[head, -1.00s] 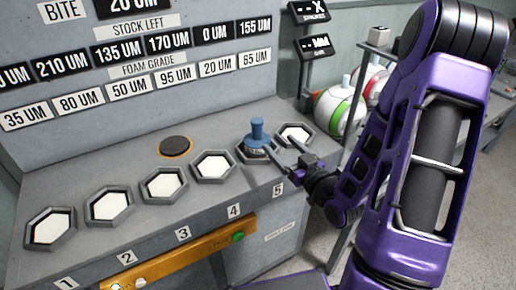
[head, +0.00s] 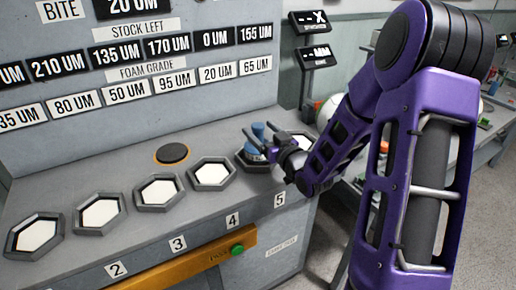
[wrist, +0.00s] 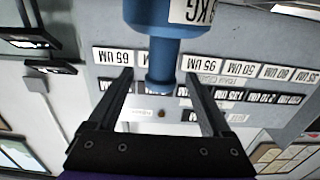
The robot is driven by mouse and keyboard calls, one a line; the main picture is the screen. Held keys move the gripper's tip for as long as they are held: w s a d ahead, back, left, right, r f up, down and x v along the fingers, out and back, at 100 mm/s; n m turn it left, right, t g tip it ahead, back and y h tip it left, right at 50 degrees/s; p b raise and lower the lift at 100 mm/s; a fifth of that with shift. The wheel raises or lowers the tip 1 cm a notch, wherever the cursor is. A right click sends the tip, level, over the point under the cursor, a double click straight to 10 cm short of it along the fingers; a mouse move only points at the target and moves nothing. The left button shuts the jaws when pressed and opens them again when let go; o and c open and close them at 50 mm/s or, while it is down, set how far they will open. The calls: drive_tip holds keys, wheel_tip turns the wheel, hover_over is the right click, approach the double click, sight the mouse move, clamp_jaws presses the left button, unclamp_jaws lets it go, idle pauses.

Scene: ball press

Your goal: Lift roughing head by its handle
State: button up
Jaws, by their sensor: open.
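The blue roughing head (head: 254,152) stands upright in the hexagonal socket above label 5, partly hidden by my gripper. My gripper (head: 257,131) is open at its handle, reaching in from the right. In the wrist view, which looks upside down, the blue handle (wrist: 160,78) lies between my two open fingers (wrist: 158,75), with a visible gap on each side. The wider blue body of the roughing head (wrist: 150,14) carries a white label ending in "KG". I see no finger closed on the handle.
Several hexagonal sockets with white pads, one here (head: 100,214), line the grey bench. A dark round disc (head: 172,153) lies behind them. The upright panel (head: 150,60) with number plates rises at the back. The socket beyond the roughing head is mostly hidden by my arm.

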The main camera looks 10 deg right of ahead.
sight(253, 124)
drive_tip(key=x, duration=0.4)
drive_tip(key=shift+w+a+f, duration=0.15)
drive_tip(key=shift+w+a, duration=0.05)
drive_tip(key=shift+w, duration=0.15)
clamp_jaws()
idle(1.0)
